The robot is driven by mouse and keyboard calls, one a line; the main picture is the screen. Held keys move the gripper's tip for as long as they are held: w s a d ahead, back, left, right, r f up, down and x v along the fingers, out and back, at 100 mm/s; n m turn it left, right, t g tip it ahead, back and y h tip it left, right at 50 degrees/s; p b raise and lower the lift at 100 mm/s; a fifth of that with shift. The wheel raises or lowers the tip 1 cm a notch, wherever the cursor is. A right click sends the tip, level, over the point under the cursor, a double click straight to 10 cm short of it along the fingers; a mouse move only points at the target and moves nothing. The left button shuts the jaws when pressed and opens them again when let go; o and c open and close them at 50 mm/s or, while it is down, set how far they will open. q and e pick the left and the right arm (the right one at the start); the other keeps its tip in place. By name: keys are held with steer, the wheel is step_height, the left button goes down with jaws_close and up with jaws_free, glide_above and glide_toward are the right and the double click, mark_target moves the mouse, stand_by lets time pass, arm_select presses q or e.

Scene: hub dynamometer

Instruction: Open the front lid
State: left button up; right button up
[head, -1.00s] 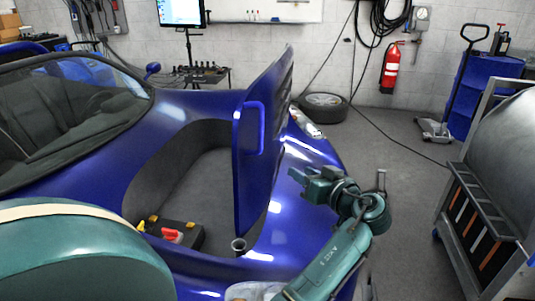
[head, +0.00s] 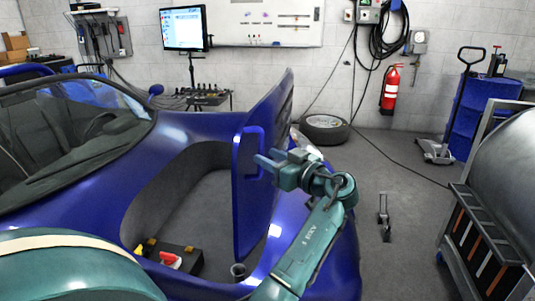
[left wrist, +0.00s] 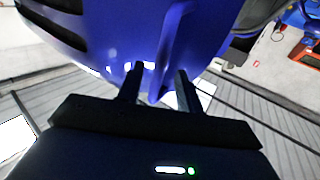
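The blue front lid (head: 256,205) of the car stands raised and steep over the open front compartment (head: 190,205). A blue loop-shaped handle (head: 245,143) sticks out from its face. My left gripper (head: 266,163) is at the lid, overlapping the handle's lower right part in the head view. In the left wrist view, the two dark fingers (left wrist: 158,85) are apart, with a blue ridge of the lid (left wrist: 172,45) between or just beyond their tips. I cannot tell whether they touch it. My right gripper is in neither view.
A black box (head: 178,258) with red and yellow parts lies in the compartment. A wheeled metal cart (head: 470,235) stands at the right. A tyre (head: 324,129) lies by the wall.

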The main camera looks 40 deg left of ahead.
arm_select(q)
steer(key=shift+w+a, duration=0.1)
steer(key=shift+a, duration=0.6)
steer(key=shift+c, duration=0.5)
jaws_close()
